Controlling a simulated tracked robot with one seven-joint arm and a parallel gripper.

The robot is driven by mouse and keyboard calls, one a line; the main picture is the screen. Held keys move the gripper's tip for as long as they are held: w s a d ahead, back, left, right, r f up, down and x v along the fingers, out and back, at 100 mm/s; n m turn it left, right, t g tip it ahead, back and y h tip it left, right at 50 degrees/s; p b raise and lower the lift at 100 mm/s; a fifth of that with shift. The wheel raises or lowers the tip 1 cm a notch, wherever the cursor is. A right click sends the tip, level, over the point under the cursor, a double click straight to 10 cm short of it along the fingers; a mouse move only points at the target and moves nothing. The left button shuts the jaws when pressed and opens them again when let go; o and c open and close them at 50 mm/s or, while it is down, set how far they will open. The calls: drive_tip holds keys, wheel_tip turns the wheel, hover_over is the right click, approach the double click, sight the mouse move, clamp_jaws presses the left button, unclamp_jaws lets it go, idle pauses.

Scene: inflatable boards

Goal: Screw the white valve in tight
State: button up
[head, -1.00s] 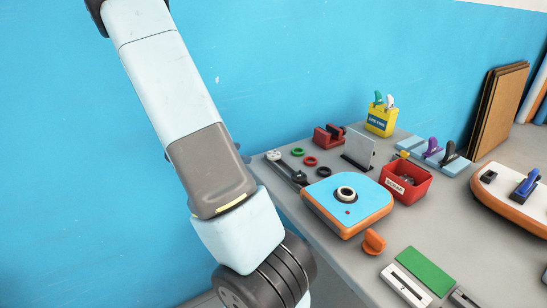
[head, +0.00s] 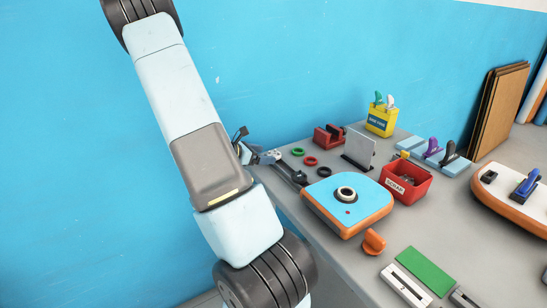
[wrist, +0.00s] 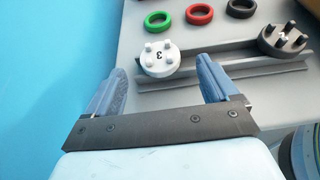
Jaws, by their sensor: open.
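The white valve (wrist: 158,58), a round disc with several pegs and a "3" on top, lies at the left end of a grey rail in the wrist view. My gripper (wrist: 160,76) is open, its two blue fingers apart, just short of the valve, which shows beyond the gap. I cannot tell their height difference. In the head view my gripper (head: 262,156) is at the table's left edge and covers the valve's place. The small blue-topped board (head: 335,212) with orange sides has a round valve seat (head: 346,193) with a dark opening.
A black valve (wrist: 282,38) is at the rail's right end. Green (wrist: 158,19), red (wrist: 199,14) and black (wrist: 240,8) rings lie behind it. A red bin (head: 407,184) stands right of the board, an orange piece (head: 374,242) in front.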

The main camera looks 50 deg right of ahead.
sight(271, 154)
drive_tip(key=x, duration=0.4)
drive_tip(key=shift+d+r, duration=0.1)
drive_tip(key=shift+d, duration=0.1)
drive_tip(key=c, duration=1.1)
drive_tip(key=shift+r, duration=0.1)
drive_tip(key=shift+c, duration=0.2)
